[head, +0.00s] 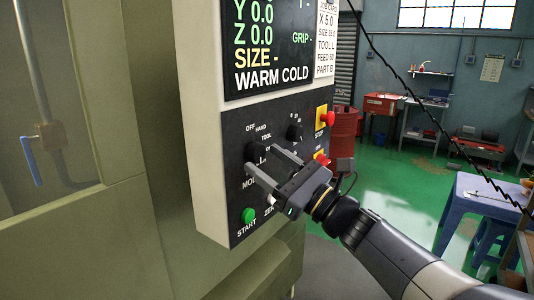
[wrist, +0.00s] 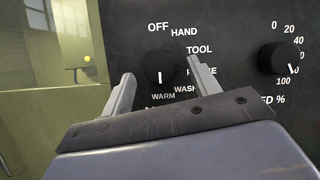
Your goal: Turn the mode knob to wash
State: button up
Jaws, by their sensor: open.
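The mode knob (wrist: 159,65) is a round black dial on the dark control panel (head: 245,122). Its white pointer line points down, toward WARM; the WASH label (wrist: 186,89) sits to the lower right of the knob. In the head view the knob (head: 254,152) shows just past my fingers. My gripper (wrist: 162,72) is open and faces the panel, with one finger left of the knob and one right of it. It also shows in the head view (head: 263,160). The fingers look apart from the knob; their depth is hard to tell. The right finger partly covers a label.
A feed knob (wrist: 279,58) is at the right of the panel. A green start button (head: 248,215) is low on the panel. A display (head: 265,45) is above.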

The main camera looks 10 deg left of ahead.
jog(key=shift+w+a+r, duration=0.15)
jog(key=shift+w+a, duration=0.05)
jog(key=shift+a, duration=0.2)
jog(key=c, duration=1)
jog(key=shift+f+n+g+b, duration=0.2)
jog(key=shift+n+g+b, duration=0.2)
jog(key=shift+n+b, duration=0.45)
jog(key=n+b, duration=0.1)
jog(key=n+g+b, duration=0.1)
jog(key=b, duration=0.1)
jog(key=shift+w+d+n+y, duration=0.1)
jog(key=shift+w+n+y, duration=0.05)
jog(key=shift+n+y, duration=0.2)
jog(key=shift+w+r+n+g+b, duration=0.15)
jog(key=shift+n+g+b, duration=0.7)
jog(key=shift+n, duration=0.45)
jog(key=shift+r+n+g+b, duration=0.1)
jog(key=shift+n+g+b, duration=0.7)
jog(key=shift+n, duration=0.8)
